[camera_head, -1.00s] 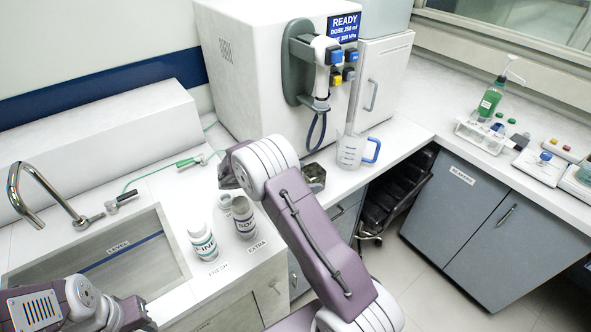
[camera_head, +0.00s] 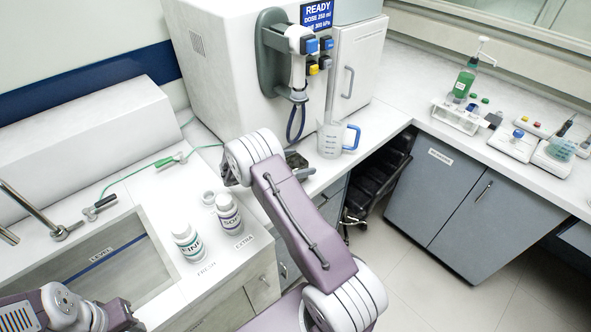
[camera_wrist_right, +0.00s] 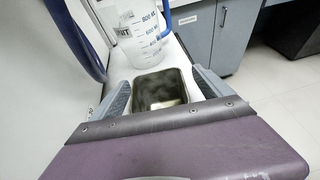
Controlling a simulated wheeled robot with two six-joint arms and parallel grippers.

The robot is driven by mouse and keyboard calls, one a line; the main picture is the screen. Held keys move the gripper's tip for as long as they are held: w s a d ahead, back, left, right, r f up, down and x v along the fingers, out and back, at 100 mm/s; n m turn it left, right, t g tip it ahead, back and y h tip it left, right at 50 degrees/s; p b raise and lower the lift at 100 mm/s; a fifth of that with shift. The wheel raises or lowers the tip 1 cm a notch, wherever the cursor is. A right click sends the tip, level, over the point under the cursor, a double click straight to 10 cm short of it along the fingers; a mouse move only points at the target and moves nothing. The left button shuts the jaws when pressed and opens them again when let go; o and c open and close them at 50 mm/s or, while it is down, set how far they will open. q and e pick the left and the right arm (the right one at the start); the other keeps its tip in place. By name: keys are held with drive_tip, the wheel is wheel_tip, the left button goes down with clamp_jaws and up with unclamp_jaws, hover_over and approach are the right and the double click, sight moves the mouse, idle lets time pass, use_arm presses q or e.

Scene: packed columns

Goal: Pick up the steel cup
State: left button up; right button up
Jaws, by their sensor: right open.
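The steel cup (camera_wrist_right: 177,84) is a dark, square, open-topped metal vessel with a pale patch inside. In the right wrist view it stands on the white counter between the two fingers of my right gripper (camera_wrist_right: 161,82), which is open around it. In the head view the cup and gripper are mostly hidden behind my right forearm; only a dark metallic part (camera_head: 297,161) shows past it. Whether the fingers touch the cup is not clear. My left arm shows at the lower left; its gripper (camera_head: 122,318) is dark and its jaws cannot be made out.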

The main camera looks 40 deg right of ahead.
drive_tip(key=shift+d+f, duration=0.25)
drive_tip(key=shift+d, duration=0.4)
drive_tip(key=shift+w+d+f, duration=0.2)
drive_tip(key=shift+d+f, duration=0.05)
drive_tip(key=shift+d, duration=0.05)
drive_tip(key=shift+s+a+r, duration=0.1)
drive_tip(key=shift+a, duration=0.05)
drive_tip(key=c, duration=1.6)
drive_tip(key=s+d+r, duration=0.1)
drive_tip(key=s+r, duration=0.2)
drive_tip(key=s+d+r+b, duration=0.1)
drive_tip(key=s+r, duration=0.3)
drive_tip(key=s+d+r+b, duration=0.1)
drive_tip(key=s+r, duration=0.3)
drive_tip(key=shift+s+d, duration=0.1)
drive_tip(key=shift+d, duration=0.05)
drive_tip(key=shift+c, duration=0.2)
